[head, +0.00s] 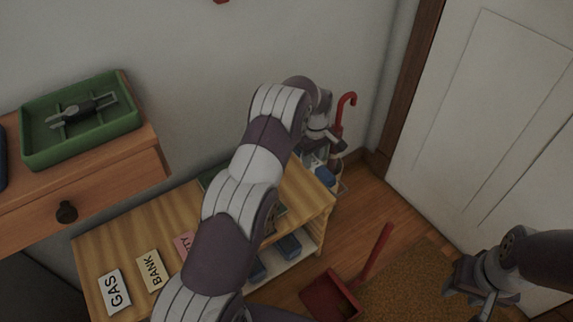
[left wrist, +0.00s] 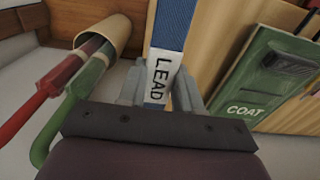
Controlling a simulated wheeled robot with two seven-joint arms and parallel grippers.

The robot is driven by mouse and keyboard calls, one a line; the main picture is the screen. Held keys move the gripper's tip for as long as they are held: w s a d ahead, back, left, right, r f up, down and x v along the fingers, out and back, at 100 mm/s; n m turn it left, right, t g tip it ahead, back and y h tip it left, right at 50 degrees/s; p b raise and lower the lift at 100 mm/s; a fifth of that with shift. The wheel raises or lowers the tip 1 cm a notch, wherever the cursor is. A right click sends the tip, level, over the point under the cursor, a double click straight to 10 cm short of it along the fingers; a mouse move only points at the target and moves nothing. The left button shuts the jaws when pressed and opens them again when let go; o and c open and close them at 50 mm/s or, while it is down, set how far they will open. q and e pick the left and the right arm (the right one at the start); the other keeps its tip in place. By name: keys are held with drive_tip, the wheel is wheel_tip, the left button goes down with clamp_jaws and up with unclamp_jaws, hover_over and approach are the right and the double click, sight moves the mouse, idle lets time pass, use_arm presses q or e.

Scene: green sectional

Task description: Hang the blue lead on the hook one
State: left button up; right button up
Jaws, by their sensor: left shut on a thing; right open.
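The blue lead (left wrist: 172,25), with a white band marked LEAD (left wrist: 162,75), is between the fingers of my left gripper (left wrist: 160,92) in the left wrist view. The gripper is shut on it. In the head view my left gripper (head: 330,152) is beyond the shelf's right end, near the wall, and a blue piece (head: 325,178) shows just below it. My right gripper (head: 481,302) is open and empty at the lower right, over the floor by the door. Hook one cannot be made out; only a small red piece (head: 221,1) shows on the wall at the top edge.
A red umbrella handle (head: 347,102) stands close to my left gripper; red (left wrist: 35,105) and green (left wrist: 75,105) handles rise from a stand (left wrist: 108,32). A green COAT panel (left wrist: 268,72) is at right. A wooden shelf (head: 180,205), red dustpan (head: 328,297) and door (head: 490,110) are nearby.

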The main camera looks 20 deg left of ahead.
use_arm(q)
drive_tip(key=b, duration=0.1)
hover_over(292, 175)
wheel_tip(292, 175, down, 4)
drive_tip(key=shift+f, duration=0.1)
wheel_tip(292, 175, down, 3)
drive_tip(key=shift+r+b, duration=0.2)
drive_tip(key=shift+b, duration=0.4)
drive_tip(key=shift+f, duration=0.3)
drive_tip(key=shift+f, duration=0.2)
drive_tip(key=o, duration=0.8)
drive_tip(key=shift+o, duration=0.2)
